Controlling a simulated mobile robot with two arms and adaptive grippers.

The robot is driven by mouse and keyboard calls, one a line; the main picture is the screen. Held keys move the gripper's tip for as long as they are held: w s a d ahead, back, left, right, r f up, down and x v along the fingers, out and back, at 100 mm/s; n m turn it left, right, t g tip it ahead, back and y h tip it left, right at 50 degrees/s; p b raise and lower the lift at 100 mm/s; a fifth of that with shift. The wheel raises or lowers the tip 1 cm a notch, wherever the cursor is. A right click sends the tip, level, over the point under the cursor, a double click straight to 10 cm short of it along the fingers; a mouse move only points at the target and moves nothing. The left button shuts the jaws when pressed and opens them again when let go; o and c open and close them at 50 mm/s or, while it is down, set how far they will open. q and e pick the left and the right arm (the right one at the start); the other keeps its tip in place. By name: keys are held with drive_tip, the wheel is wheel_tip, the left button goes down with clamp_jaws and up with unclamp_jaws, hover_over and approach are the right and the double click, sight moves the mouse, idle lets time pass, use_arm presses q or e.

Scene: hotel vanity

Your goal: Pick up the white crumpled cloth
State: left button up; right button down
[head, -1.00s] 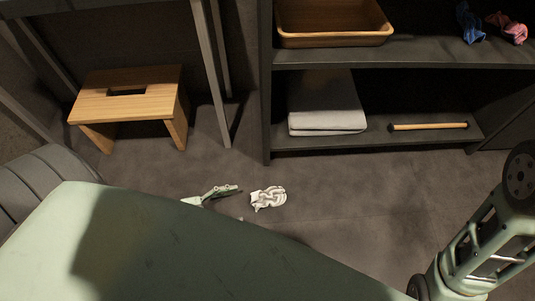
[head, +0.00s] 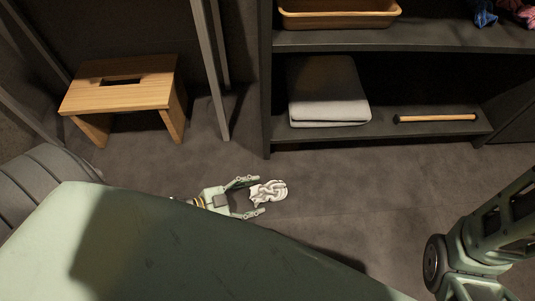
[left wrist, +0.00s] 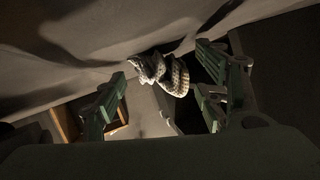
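The white crumpled cloth (head: 268,191) lies on the grey floor in the middle of the head view. My left gripper (head: 254,197) is open close to the floor, its two fingers pointing right, with the near part of the cloth at the fingertips. In the left wrist view the cloth (left wrist: 160,72) shows ahead, in the gap between the spread fingers of the left gripper (left wrist: 160,92). The fingers are not closed on it. My right arm shows at the right edge of the head view, but its gripper is out of sight.
A wooden stool (head: 122,84) stands at the back left. A dark shelf unit (head: 385,42) at the back holds a folded grey towel (head: 325,92), a wooden-handled rod (head: 435,118), a wooden tray (head: 340,18) and scrunchies (head: 484,12). Floor around the cloth is clear.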

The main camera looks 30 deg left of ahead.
use_arm(q)
drive_tip(key=c, duration=1)
drive_tip(key=shift+r, duration=0.15)
